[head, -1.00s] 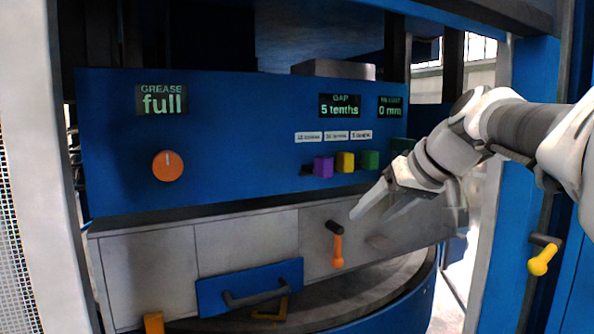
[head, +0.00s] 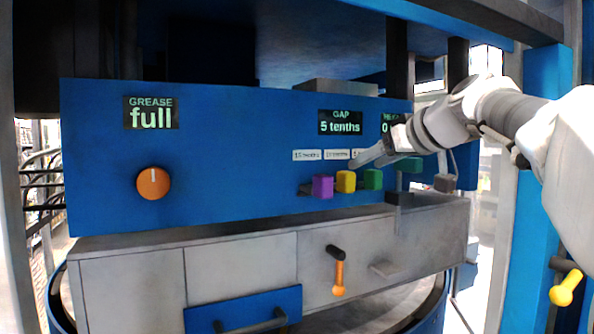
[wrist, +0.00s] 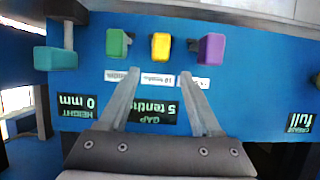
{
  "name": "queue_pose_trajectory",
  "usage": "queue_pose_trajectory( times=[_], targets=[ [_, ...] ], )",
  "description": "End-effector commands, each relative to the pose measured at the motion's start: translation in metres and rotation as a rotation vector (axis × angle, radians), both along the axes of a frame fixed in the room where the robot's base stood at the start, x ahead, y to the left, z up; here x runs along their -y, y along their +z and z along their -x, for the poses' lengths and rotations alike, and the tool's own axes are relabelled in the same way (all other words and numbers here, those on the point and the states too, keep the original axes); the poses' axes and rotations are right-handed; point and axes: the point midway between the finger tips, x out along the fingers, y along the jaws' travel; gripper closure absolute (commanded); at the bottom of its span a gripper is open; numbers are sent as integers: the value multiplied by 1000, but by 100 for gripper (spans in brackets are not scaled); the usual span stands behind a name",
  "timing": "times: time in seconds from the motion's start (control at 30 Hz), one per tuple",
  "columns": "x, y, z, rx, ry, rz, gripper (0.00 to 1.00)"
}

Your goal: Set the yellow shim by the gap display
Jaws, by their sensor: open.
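The yellow shim (head: 345,182) sticks out of the blue panel between the purple shim (head: 322,187) and the green shim (head: 373,179). The gap display (head: 340,122) above reads "5 tenths". My gripper (head: 362,162) is open and empty, just above the yellow and green shims and in front of the label row; it partly covers the right label and the height display. In the wrist view, which is upside down, the yellow shim (wrist: 160,46) lies beyond and between the open fingertips (wrist: 160,74), apart from them.
A teal block (wrist: 55,58) on a dark stem stands beyond the green shim. The grease display (head: 151,113) reads "full", with an orange knob (head: 153,183) below. An orange-handled lever (head: 338,275) and a blue drawer (head: 243,314) are lower down.

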Motion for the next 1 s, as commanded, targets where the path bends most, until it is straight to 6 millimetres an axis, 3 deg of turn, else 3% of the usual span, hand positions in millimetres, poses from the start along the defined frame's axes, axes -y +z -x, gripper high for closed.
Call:
queue_pose_trajectory(
  times=[0.2, 0.4, 0.87, 1.0],
  targets=[
    [-18, -15, -41, -5, 4, -2, 35],
    [-28, -27, -66, -2, 2, 0, 35],
    [-32, -35, -77, -1, 0, 0, 35],
    [-32, -35, -77, -1, 0, 0, 60]
  ],
)
